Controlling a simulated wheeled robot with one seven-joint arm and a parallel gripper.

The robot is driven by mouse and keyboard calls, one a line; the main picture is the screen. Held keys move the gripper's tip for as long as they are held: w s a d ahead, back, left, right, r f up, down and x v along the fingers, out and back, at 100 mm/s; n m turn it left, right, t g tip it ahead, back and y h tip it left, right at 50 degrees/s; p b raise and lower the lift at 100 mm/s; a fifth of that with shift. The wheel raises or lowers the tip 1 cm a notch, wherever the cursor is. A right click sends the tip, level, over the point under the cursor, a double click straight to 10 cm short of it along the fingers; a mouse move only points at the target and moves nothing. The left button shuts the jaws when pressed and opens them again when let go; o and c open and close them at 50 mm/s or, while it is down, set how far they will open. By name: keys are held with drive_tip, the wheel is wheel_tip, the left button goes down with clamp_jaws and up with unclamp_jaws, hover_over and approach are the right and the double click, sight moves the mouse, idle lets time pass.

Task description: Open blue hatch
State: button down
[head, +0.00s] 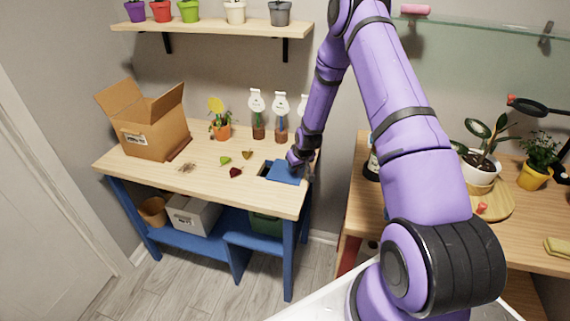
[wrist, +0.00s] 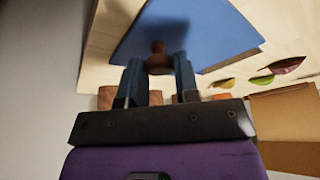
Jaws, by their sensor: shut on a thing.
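The blue hatch (head: 286,174) is a flat square panel in the wooden bench top. A dark gap (head: 265,169) shows along its left side, so it does not fully cover the opening. In the wrist view the hatch (wrist: 190,28) fills the upper middle, with a dark strip along one edge. A brown round knob (wrist: 158,58) stands on it. My gripper (wrist: 159,75) is shut on this knob, one finger on each side. In the head view my gripper (head: 295,165) is at the hatch's far edge, partly hidden by my arm.
On the bench (head: 200,166) lie several loose leaves, including a green one (head: 225,160) and a dark red one (head: 236,172).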

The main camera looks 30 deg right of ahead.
drive_tip(key=s+d, duration=0.4)
drive_tip(key=c, duration=0.9)
unclamp_jaws()
drive_tip(key=shift+o, duration=0.2)
drive_tip(key=v, duration=1)
drive_tip(key=shift+s+r, duration=0.25)
drive_tip(key=shift+r, duration=0.1)
